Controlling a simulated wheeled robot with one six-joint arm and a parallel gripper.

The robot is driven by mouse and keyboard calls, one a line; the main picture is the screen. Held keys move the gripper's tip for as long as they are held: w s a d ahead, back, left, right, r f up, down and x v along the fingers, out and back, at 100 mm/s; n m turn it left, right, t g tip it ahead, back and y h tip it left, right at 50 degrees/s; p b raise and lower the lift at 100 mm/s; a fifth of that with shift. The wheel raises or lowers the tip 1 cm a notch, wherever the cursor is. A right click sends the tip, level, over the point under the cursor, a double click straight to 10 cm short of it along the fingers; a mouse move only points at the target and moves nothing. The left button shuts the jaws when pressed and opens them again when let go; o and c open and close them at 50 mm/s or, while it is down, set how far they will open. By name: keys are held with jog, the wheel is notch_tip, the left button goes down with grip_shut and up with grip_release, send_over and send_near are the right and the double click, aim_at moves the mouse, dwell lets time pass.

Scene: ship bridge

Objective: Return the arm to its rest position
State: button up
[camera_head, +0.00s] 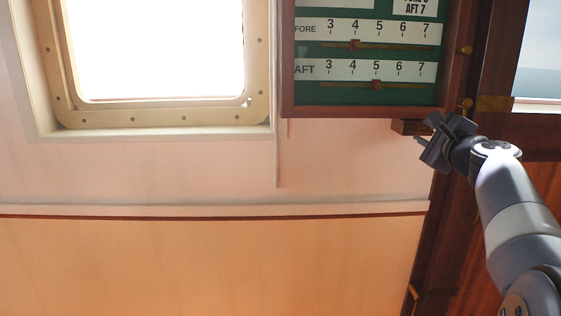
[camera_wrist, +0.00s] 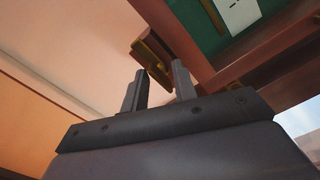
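My arm reaches up from the lower right in the head view. A small wooden block with a brass plate (camera_wrist: 150,58) lies beyond the fingertips. In the head view this block (camera_head: 408,127) is under the board's corner, close to my gripper; I cannot tell whether they touch.
The green board carries FORE and AFT scales with red sliders (camera_head: 355,45). A framed window (camera_head: 160,118) is at the left. A dark wooden post (camera_head: 440,220) stands behind my arm, with another window (camera_head: 540,50) at the right. The lower wall panel (camera_head: 200,265) is clear.

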jog(key=m+p, duration=0.2)
jog(key=m, duration=0.1)
jog(key=m+p, duration=0.1)
jog(key=p, duration=0.1)
jog(key=shift+r, duration=0.25)
jog(key=shift+f+m+p, duration=0.15)
jog(key=shift+m+p, duration=0.55)
jog(key=shift+m, duration=0.3)
jog(key=shift+f, duration=0.1)
